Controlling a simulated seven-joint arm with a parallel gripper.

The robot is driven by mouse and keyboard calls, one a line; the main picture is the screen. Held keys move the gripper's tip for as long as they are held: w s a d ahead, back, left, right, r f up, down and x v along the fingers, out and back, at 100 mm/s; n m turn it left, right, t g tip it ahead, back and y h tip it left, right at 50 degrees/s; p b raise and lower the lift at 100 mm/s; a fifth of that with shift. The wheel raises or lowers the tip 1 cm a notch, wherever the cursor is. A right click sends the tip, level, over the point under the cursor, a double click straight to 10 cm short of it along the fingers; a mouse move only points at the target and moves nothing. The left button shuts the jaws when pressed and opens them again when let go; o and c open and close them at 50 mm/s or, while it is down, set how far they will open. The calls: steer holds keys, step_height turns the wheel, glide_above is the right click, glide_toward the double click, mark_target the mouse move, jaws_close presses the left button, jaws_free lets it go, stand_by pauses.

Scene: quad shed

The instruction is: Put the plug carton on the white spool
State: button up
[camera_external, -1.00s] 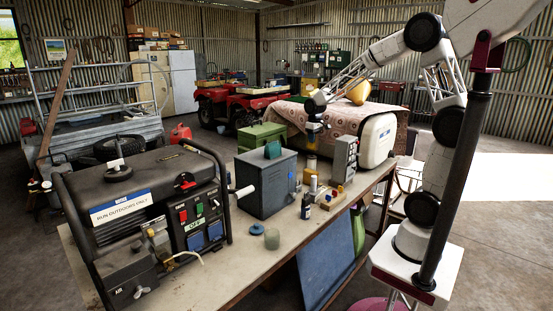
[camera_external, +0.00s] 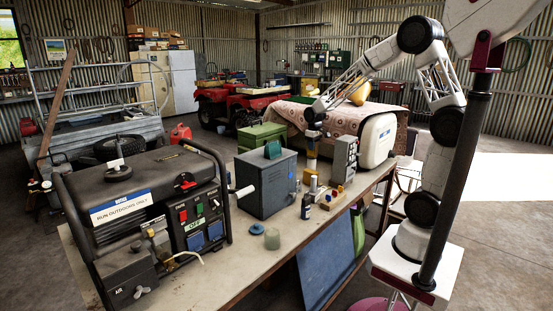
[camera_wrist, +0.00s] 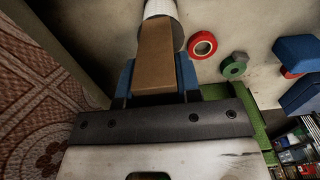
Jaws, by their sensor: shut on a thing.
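My gripper (camera_wrist: 158,80) has blue fingers shut on the sides of the brown plug carton (camera_wrist: 157,52), seen in the wrist view. In the outside view my gripper (camera_external: 312,142) points down over the bench, and the carton is small and hard to make out below it. The white spool (camera_wrist: 160,9) shows at the top edge of the wrist view, just past the carton's far end. The carton hides part of it. I cannot tell whether the carton touches the spool.
Red tape (camera_wrist: 203,45) and green tape (camera_wrist: 234,66) lie right of the carton, with blue blocks (camera_wrist: 295,50) farther right. A patterned cloth (camera_wrist: 40,100) is at left. The grey toolbox (camera_external: 267,185), grey power unit (camera_external: 345,157) and small bottle (camera_external: 306,207) stand on the bench.

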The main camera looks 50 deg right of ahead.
steer(key=shift+f, duration=0.15)
steer(key=o, duration=0.9)
steer(key=shift+r, duration=0.2)
step_height(320, 180, up, 12)
steer(key=shift+f, duration=0.1)
stand_by(0.8)
